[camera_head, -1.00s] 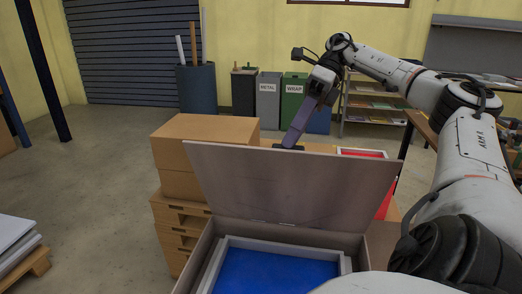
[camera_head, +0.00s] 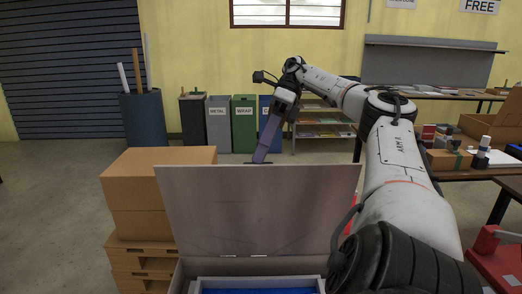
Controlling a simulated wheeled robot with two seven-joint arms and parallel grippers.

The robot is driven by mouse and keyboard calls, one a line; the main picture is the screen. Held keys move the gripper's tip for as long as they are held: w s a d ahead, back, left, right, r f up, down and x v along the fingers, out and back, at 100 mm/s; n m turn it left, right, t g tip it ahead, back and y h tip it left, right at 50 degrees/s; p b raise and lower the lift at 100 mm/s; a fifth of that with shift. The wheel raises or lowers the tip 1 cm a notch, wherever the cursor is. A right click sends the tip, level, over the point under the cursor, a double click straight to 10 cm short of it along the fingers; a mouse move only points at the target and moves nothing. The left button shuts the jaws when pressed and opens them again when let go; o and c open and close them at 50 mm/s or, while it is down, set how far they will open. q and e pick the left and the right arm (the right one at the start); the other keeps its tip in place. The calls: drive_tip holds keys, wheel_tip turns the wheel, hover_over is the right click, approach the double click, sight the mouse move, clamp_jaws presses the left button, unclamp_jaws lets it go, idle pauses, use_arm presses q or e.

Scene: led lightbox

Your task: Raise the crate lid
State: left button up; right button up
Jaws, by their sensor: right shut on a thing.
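The crate lid (camera_head: 258,211) is a flat grey-brown panel that stands raised, close to upright, at the back of the crate (camera_head: 178,278). Its hinged lower edge is at the crate's rear rim. Inside the crate, part of a grey frame (camera_head: 250,281) with a blue panel (camera_head: 255,291) shows at the bottom of the view. My right gripper (camera_head: 261,160) is at the middle of the lid's top edge, shut on the lid; its fingertips are partly hidden behind the panel. My left gripper is not in view.
Stacked cardboard boxes (camera_head: 158,190) stand left of the crate. Several sorting bins (camera_head: 243,124) and a shelf (camera_head: 322,130) are behind. A table (camera_head: 460,165) with small items stands at the right, with a red object (camera_head: 494,260) in front. The floor at left is clear.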

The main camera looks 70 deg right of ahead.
drive_tip(key=o, duration=0.4)
drive_tip(key=f, duration=0.2)
drive_tip(key=shift+d+f, duration=0.3)
drive_tip(key=shift+d, duration=0.05)
drive_tip(key=shift+a, duration=0.1)
drive_tip(key=shift+r, duration=0.15)
drive_tip(key=shift+r+p, duration=0.35)
drive_tip(key=shift+c, duration=0.4)
wheel_tip(320, 180, up, 8)
drive_tip(key=p, duration=0.4)
drive_tip(key=shift+r, duration=0.15)
drive_tip(key=c, duration=0.3)
wheel_tip(320, 180, up, 2)
drive_tip(key=shift+w+a+r, duration=0.1)
drive_tip(key=shift+a+r, duration=0.05)
